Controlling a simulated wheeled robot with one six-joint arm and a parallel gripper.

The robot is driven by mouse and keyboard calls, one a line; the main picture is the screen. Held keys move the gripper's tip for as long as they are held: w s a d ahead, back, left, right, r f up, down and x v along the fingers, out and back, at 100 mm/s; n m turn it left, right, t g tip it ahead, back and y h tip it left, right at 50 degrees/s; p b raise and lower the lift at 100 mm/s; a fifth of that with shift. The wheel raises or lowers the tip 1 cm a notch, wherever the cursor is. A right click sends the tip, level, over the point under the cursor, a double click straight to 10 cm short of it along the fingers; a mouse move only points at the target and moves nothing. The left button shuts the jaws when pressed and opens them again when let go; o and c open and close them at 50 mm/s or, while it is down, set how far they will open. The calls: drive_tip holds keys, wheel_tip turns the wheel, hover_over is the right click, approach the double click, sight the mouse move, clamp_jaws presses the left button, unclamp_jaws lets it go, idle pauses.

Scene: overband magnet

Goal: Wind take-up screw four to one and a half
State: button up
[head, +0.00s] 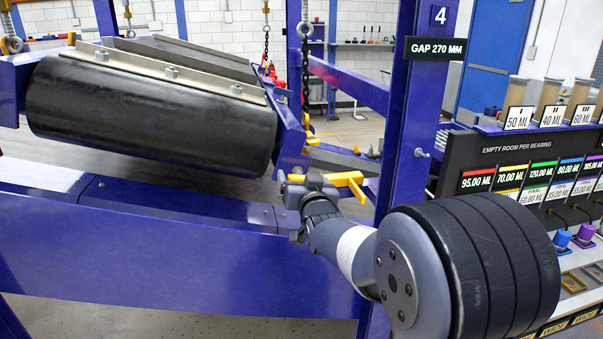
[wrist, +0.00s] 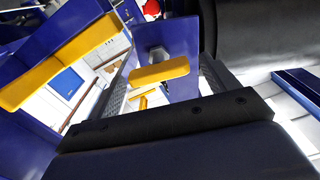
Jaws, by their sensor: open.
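In the wrist view a yellow crossbar handle (wrist: 160,72) shows between my gripper's (wrist: 167,64) two dark fingers, in front of a blue plate (wrist: 180,58) with a grey bolt-like part. The fingers are apart; I cannot tell whether they touch the handle. In the head view my gripper (head: 308,182) is beside the right end of the black drum (head: 150,115). A larger yellow handle (head: 345,181) is just right of it; a big yellow bar (wrist: 60,58) fills the wrist view's upper left. No screw reading is legible. The blue post carries a "4" plate (head: 439,16).
The blue post (head: 408,120) with a "GAP 270 MM" sign (head: 435,50) stands right of my gripper. A blue beam (head: 180,250) crosses in front, below the drum. Chains (head: 305,70) hang above. A dark panel (head: 530,160) with coloured labels stands at right.

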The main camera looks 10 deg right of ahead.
drive_tip(key=shift+w, duration=0.65)
drive_tip(key=c, duration=1)
drive_tip(key=shift+f+n+b, duration=0.25)
drive_tip(key=shift+n+b, duration=0.15)
drive_tip(key=shift+b, duration=0.7)
drive_tip(key=shift+n+b, duration=0.5)
drive_tip(key=shift+b, duration=0.25)
drive_tip(key=shift+r, duration=0.2)
drive_tip(key=o, duration=1)
